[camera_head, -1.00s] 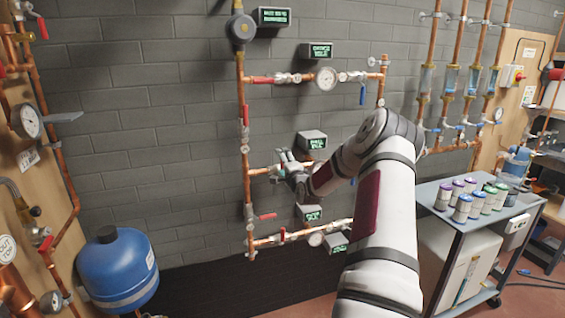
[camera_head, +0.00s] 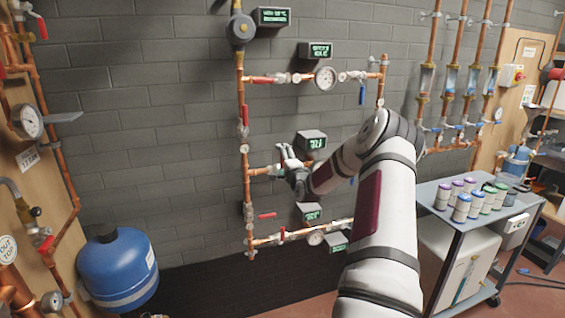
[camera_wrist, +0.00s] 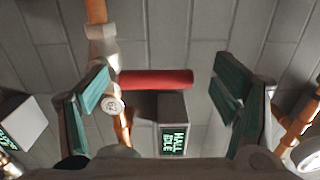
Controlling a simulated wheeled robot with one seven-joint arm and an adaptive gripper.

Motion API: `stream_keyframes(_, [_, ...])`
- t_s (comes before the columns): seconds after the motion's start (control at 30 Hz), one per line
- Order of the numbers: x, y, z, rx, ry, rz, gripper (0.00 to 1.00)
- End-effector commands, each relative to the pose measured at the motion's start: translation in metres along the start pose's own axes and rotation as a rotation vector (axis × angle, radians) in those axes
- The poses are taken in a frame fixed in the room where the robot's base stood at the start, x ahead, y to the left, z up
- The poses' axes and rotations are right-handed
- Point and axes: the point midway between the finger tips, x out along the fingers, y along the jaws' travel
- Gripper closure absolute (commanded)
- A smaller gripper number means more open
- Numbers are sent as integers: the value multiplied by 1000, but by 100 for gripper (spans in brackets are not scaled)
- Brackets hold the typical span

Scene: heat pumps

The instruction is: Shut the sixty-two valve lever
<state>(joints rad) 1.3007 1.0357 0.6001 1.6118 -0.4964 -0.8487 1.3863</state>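My gripper (camera_head: 286,160) is at the middle branch of the copper pipework on the brick wall. In the wrist view my gripper (camera_wrist: 160,92) is open, with teal-padded fingers standing wide apart. A red valve lever (camera_wrist: 158,79) shows between the fingers, sticking out sideways from the copper pipe beside the left finger. I see no contact between lever and fingers. A small display (camera_wrist: 174,140), apparently reading "HALL IDLE", is just below it; it also shows in the head view (camera_head: 311,142). No label reading sixty-two is clearly legible.
Other red levers are on the vertical pipe (camera_head: 244,116), the top branch (camera_head: 263,80) and lower down (camera_head: 267,216). A gauge (camera_head: 325,77) and several small displays sit close by. A blue tank (camera_head: 117,268) stands lower left; a cart (camera_head: 450,212) with cans stands right.

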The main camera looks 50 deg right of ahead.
Motion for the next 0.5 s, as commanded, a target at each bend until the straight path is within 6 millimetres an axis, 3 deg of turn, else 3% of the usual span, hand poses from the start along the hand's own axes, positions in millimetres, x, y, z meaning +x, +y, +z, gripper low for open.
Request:
stream_keyframes(0.33, [-3,3,-1,0,1,6,20])
stream_keyframes(0.5, [-19,3,-2,-1,2,7,20])
